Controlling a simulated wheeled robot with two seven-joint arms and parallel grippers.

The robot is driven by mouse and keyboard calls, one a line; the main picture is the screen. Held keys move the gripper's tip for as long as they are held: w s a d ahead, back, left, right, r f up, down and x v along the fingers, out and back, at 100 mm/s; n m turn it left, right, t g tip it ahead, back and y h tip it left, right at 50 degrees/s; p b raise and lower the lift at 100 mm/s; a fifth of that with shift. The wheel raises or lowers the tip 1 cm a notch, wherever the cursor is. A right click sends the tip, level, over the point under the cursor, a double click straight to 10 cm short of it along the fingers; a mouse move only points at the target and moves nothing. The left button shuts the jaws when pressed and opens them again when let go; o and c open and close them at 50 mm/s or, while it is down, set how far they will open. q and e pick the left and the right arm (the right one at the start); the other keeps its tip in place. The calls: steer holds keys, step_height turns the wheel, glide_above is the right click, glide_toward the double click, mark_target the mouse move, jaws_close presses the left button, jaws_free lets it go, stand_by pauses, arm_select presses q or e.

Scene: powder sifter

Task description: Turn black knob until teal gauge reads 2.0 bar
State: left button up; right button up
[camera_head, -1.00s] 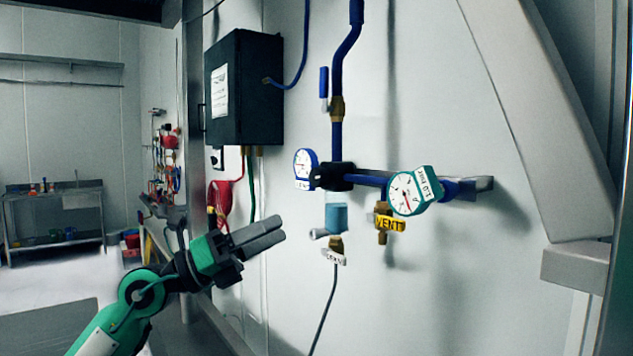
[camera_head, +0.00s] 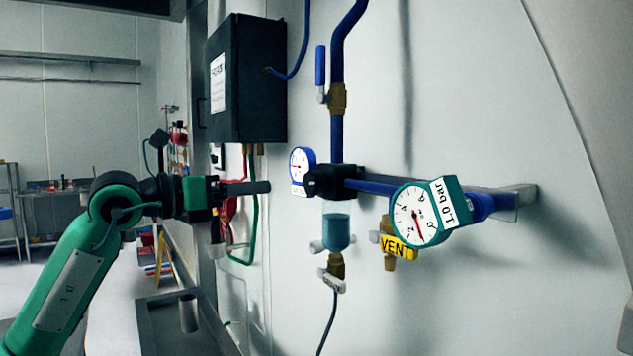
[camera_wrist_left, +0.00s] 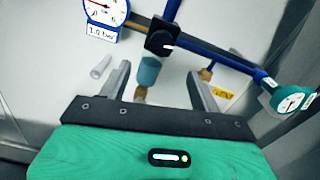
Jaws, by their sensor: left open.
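The black knob (camera_head: 322,181) is on the black regulator block on the blue pipe, and shows with a small light mark in the left wrist view (camera_wrist_left: 160,40). The teal gauge (camera_head: 420,215) at the pipe's right has a white dial with a red needle and a tag reading 1.0 bar. It is small at the right edge of the left wrist view (camera_wrist_left: 290,100). My left gripper (camera_head: 268,187) is level, pointing right, left of the knob and apart from it. Its fingers (camera_wrist_left: 157,72) are open and empty, with the knob ahead between them. My right gripper is out of view.
A blue gauge (camera_head: 302,164) sits just left of the knob. A bowl of teal liquid (camera_head: 336,232) hangs below, with a yellow VENT tag (camera_head: 398,248) to its right. A blue-handled valve (camera_head: 320,68) is above. A black box (camera_head: 245,80) is on the wall at upper left.

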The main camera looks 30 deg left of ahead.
mark_target(307, 184)
arm_select(q)
steer(key=p+x, duration=0.4)
steer(key=x, duration=0.7)
steer(key=shift+w+d+r, duration=0.2)
steer(key=shift+d, duration=0.15)
steer(key=shift+w+d+f, duration=0.15)
steer(key=shift+w+d, duration=0.15)
steer(key=shift+w, duration=0.3)
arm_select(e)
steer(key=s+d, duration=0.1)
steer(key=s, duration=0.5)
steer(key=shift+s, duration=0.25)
arm_select(q)
steer(key=shift+s, duration=0.1)
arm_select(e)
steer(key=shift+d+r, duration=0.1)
arm_select(q)
steer(key=c, duration=1)
steer(key=shift+o, duration=0.2)
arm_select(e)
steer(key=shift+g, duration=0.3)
